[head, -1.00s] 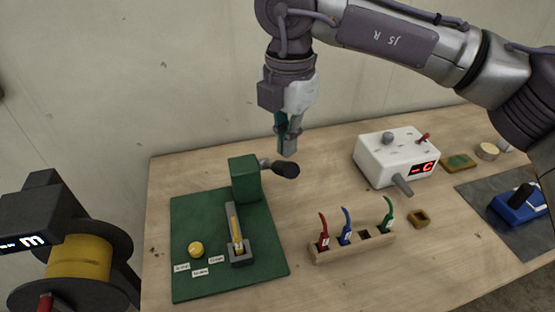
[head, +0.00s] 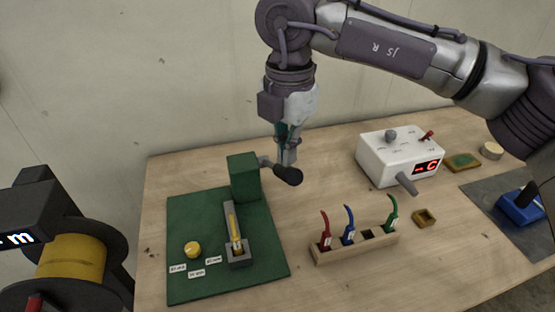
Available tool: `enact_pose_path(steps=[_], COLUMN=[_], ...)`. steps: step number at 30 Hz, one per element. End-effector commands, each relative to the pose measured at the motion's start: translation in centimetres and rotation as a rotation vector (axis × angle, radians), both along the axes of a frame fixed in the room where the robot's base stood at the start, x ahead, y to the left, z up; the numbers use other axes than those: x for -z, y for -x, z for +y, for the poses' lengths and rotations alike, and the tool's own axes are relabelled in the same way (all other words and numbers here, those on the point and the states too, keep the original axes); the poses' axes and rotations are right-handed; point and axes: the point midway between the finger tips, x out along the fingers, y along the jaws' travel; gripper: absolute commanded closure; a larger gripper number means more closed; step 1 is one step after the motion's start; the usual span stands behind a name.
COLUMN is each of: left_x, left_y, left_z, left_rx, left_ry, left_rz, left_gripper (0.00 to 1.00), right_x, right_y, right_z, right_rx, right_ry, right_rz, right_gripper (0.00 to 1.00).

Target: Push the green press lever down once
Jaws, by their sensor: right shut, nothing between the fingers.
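The green press (head: 244,178) stands at the back right of a green base mat (head: 190,221) on the table. Its dark lever (head: 279,171) with a black knob sticks out to the right from the press block. A grey channel with a yellow strip (head: 234,232) lies in front of the block. My right gripper (head: 288,160) points down, shut and empty, with its fingertips at the lever near the knob; I cannot tell whether they touch it. My left gripper is not in view.
A wooden rack (head: 354,247) holds red, blue and green tools in front right of the lever. A white box (head: 398,157) with a red display stands to the right. A yellow spool (head: 71,262) is at the far left. A yellow round piece (head: 193,249) sits on the mat.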

Motion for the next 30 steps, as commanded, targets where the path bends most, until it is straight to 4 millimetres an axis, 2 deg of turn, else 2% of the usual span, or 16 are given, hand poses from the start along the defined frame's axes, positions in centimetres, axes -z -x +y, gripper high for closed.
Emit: enact_pose_path(steps=[1, 30], left_x=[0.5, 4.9], left_y=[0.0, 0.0], left_z=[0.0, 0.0], left_rx=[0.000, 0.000], left_ry=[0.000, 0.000], left_rz=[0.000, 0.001], left_gripper=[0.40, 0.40], right_x=[0.6, 5.5], right_y=[0.0, 0.0], right_z=[0.0, -0.1], right_rx=[0.001, 0.001], right_ry=[0.001, 0.003], right_rz=[0.001, 0.001], right_gripper=[1.00, 1.00])
